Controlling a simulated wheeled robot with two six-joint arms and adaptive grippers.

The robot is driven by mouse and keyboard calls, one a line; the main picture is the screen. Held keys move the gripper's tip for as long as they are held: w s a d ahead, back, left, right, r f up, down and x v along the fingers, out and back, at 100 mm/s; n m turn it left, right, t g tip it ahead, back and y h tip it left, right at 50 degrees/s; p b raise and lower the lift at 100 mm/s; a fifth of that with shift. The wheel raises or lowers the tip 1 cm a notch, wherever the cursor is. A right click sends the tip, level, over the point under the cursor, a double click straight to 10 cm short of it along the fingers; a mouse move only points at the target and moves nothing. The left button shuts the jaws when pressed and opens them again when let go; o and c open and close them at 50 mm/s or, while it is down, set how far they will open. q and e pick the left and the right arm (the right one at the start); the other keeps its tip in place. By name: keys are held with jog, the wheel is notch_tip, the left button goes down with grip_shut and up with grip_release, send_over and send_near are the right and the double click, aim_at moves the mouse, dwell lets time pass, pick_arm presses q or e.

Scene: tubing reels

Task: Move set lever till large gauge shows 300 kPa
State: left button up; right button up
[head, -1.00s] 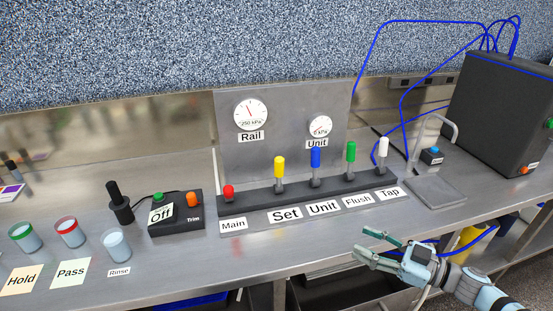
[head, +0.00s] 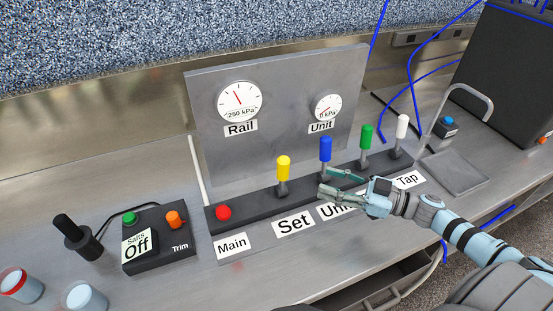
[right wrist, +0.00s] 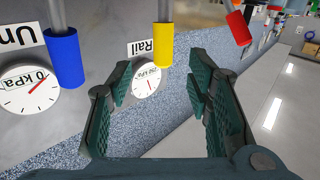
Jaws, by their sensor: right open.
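The set lever (head: 283,170) has a yellow handle and stands behind the Set label (head: 294,224). It also shows in the right wrist view (right wrist: 166,44), beyond the fingertips and roughly between them. The large gauge (head: 239,101), labelled Rail, reads 250 kPa. It also shows in the right wrist view (right wrist: 146,79). My right gripper (head: 331,183) is open and empty, in front of the blue Unit lever (head: 325,150) and to the right of the yellow handle. In the right wrist view its jaws (right wrist: 162,85) are spread with nothing between them. My left gripper is out of view.
The small Unit gauge (head: 327,107) reads 0 kPa. A red Main knob (head: 223,212) stands left of the yellow lever; green (head: 366,136) and white (head: 402,127) levers stand right. The Trim box (head: 158,238) is at left.

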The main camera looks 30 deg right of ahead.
aim_at(283, 169)
jog(key=p+x, duration=0.1)
jog(key=x, duration=1.2)
jog(key=shift+s+a+r, duration=0.1)
jog(key=shift+s+r, duration=0.05)
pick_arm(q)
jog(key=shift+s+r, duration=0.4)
pick_arm(e)
jog(key=shift+s, duration=0.15)
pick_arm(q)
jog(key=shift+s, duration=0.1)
pick_arm(e)
grip_shut()
